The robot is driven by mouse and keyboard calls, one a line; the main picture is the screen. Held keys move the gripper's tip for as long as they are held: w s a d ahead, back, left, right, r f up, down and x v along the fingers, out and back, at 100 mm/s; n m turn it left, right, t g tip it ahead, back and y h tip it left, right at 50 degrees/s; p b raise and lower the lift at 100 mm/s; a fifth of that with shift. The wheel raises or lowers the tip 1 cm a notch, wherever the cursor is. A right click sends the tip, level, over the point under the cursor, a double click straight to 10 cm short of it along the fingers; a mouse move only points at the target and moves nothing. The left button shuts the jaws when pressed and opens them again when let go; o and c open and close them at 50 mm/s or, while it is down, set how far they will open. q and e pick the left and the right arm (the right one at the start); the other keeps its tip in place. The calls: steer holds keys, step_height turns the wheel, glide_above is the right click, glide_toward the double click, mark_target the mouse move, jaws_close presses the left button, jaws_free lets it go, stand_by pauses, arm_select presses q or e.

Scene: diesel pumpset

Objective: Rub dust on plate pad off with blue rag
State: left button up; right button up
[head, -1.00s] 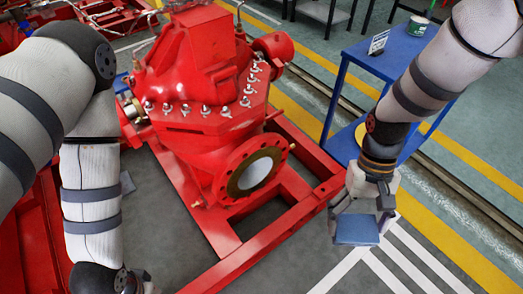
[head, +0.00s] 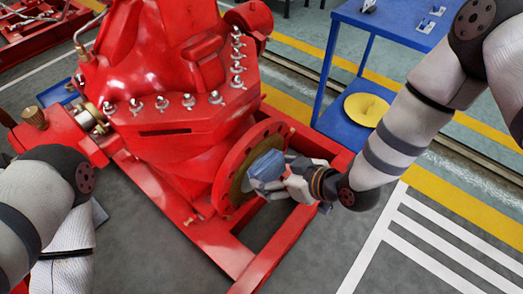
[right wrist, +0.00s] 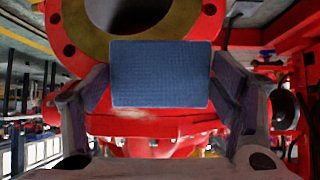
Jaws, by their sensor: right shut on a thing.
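The blue rag (head: 267,170) is a folded, textured block held between the fingers of my right gripper (head: 290,180). In the right wrist view the rag (right wrist: 160,73) spans the space between both fingers. It is in front of the round red flange (head: 228,178) on the pump. Inside the flange is a tan ring face (head: 237,190), which also shows in the right wrist view (right wrist: 97,42) around a grey centre. The rag hides part of this face in both views. I cannot tell whether rag and face touch, or make out dust. My left gripper is out of view.
The red pump body (head: 165,65) and its red base frame (head: 215,250) surround the flange. A blue table (head: 390,25) stands at the back right, with a yellow round item (head: 366,109) on its lower shelf. Striped grey floor is free at the right.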

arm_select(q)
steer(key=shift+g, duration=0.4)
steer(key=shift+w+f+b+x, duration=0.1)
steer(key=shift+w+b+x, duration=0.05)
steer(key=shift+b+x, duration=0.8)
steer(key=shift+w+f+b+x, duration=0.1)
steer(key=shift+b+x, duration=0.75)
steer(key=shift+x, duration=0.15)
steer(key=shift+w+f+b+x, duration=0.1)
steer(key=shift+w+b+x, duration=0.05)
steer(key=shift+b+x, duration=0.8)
arm_select(e)
steer(key=shift+w+a+r+n+t+y, duration=0.15)
steer(key=shift+w+a+r+t+y, duration=0.3)
steer(key=shift+w+a+r, duration=0.65)
steer(key=shift+w+a+r+n+t+y, duration=0.15)
steer(key=shift+w+a+r+y, duration=0.35)
steer(key=shift+w+a, duration=1.05)
steer(key=shift+w+a+r+n+t+y, duration=0.1)
steer(key=shift+w+a+r+t+y, duration=0.6)
steer(key=shift+w, duration=1.1)
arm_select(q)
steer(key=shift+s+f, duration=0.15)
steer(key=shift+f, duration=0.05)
arm_select(e)
steer(key=shift+w+a+g+h, duration=0.25)
steer(key=shift+w+a+g, duration=0.15)
steer(key=shift+w+a, duration=0.4)
